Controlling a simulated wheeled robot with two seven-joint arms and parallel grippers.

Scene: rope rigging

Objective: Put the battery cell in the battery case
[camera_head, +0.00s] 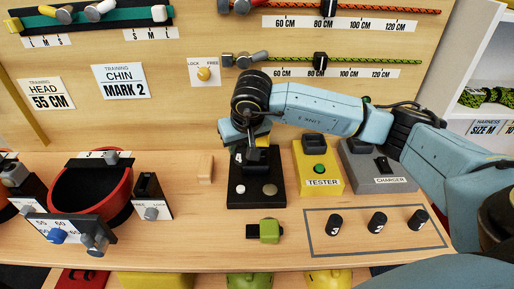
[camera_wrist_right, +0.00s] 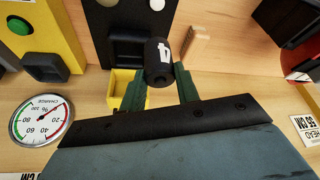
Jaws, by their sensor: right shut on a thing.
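My right gripper (camera_head: 255,150) is over the back of the black stand (camera_head: 257,194). In the right wrist view the gripper (camera_wrist_right: 160,92) is shut on a black battery cell (camera_wrist_right: 159,62) marked 4, held between its green fingers. The stand (camera_wrist_right: 97,25) has two round buttons and a black slotted block. A small yellow open box (camera_wrist_right: 120,95) shows below the cell at the stand's back edge, partly hidden by a finger. I cannot tell for sure which part is the battery case. My left gripper is not in view.
Cells 3 (camera_head: 335,225), 2 (camera_head: 377,223) and 1 (camera_head: 418,219) stand in an outlined area at front right. The yellow tester (camera_head: 321,182) and grey charger (camera_head: 386,184) are right of the stand. A wooden block (camera_head: 206,169) is left; a green-black item (camera_head: 268,231) lies in front.

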